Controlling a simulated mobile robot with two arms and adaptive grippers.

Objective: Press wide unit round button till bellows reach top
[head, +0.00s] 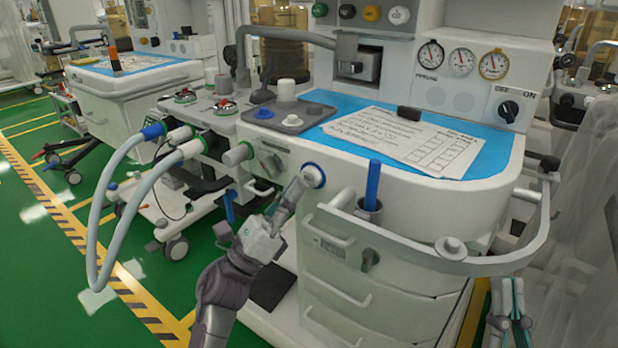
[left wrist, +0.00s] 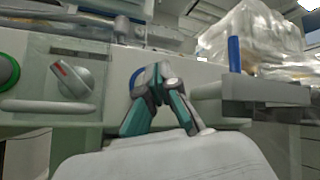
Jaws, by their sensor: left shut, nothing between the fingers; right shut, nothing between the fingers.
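The wide unit (head: 420,205) is a white cart with a blue top. Its round button (head: 314,175), pale with a blue ring, is on the front face. My left gripper (head: 301,184) is shut and empty, its fingertips at the button's lower left; contact cannot be told. In the left wrist view the shut fingertips (left wrist: 160,78) cover most of the button, and part of its blue ring (left wrist: 134,83) shows behind them. My right gripper (head: 508,283) is shut and empty, low at the right, away from the button. I cannot make out the bellows.
A curved rail (head: 460,268) and a blue stick in a holder (head: 373,185) stand right of the button. Hoses (head: 100,215) loop out at left. A dial (left wrist: 72,80) is left of the fingers in the left wrist view. Green floor (head: 35,280) is open at left.

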